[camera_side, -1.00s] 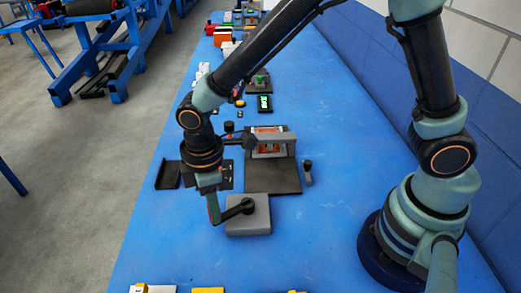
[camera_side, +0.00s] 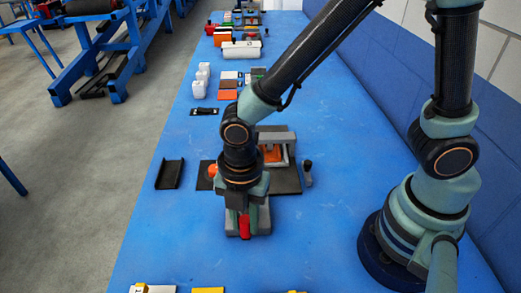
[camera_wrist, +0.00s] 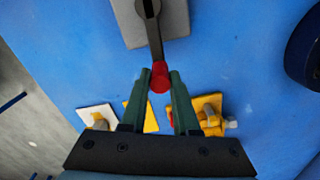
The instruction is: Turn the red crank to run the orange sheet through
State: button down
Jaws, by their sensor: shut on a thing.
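The red crank knob (camera_wrist: 160,77) stands between the fingertips of my gripper (camera_wrist: 161,73), which is shut on it. In the wrist view its dark crank arm (camera_wrist: 154,40) runs up to a grey block (camera_wrist: 122,25). In the side view my gripper (camera_side: 246,228) points down at the near side of the grey block (camera_side: 263,227), with red (camera_side: 246,226) showing at its fingers. The orange sheet (camera_side: 273,155) shows partly in the grey frame (camera_side: 291,150) behind my wrist; my arm hides the rest.
A dark base plate (camera_side: 286,181) lies under the frame, with a small dark-knobbed post (camera_side: 307,173) at its right. A black channel tray (camera_side: 169,174) lies to the left. Yellow parts (camera_side: 208,290) lie at the near edge. The blue bench is clear at the left front.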

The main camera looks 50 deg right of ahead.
jog(key=s+d+n, duration=0.1)
jog(key=d+n, duration=0.8)
jog(key=n, duration=0.6)
jog(key=shift+s+d+n, duration=0.25)
jog(key=shift+d+n, duration=0.05)
jog(key=shift+d, duration=0.05)
dwell(0.3)
jog(key=c, duration=0.7)
grip_release()
jog(key=shift+o, duration=0.2)
notch_tip(320, 180, up, 12)
